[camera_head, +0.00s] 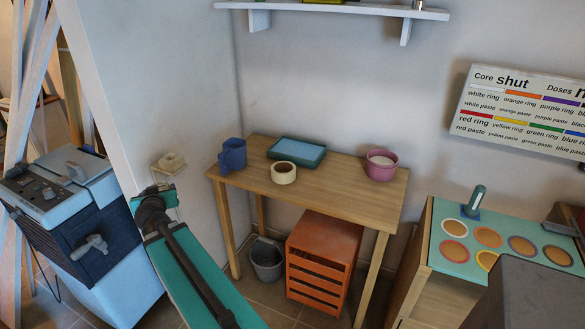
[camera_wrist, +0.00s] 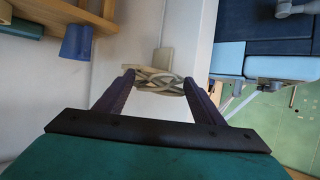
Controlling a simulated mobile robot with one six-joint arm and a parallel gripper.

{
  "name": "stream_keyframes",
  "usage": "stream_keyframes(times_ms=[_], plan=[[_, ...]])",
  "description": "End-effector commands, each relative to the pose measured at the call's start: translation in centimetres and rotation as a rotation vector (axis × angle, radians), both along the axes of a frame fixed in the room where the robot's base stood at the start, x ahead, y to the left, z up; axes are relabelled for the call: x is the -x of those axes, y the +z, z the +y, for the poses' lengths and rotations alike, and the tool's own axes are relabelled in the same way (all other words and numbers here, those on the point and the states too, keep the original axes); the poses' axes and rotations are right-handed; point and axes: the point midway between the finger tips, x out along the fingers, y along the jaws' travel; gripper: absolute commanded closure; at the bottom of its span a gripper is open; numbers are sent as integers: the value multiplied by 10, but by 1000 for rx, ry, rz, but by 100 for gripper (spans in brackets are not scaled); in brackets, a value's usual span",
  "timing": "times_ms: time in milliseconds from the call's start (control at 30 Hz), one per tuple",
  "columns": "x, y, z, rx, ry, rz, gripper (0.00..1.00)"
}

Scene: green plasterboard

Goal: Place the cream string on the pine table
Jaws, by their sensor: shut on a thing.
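The cream string (camera_wrist: 158,80) is a looped bundle between the two dark fingers of my gripper (camera_wrist: 160,84) in the wrist view. My gripper is shut on it and holds it up near the pale wall. The pine table (camera_head: 335,192) stands against the back wall, to the right of my arm. A corner of it shows at top left in the wrist view (camera_wrist: 88,14).
Bare wood lies between roll and bowl. An orange drawer unit (camera_head: 325,258) stands underneath.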

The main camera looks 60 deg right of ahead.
Motion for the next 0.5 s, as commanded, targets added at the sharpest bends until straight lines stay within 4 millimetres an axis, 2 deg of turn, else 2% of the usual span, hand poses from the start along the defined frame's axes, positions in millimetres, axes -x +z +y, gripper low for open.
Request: stream_keyframes(times_ms=[33, 200, 500], plan=[[13, -3, -21, 0, -43, 2, 59], [54, -17, -80, 0, -175, 4, 59], [141, -40, -171, -1, -398, 4, 59]])
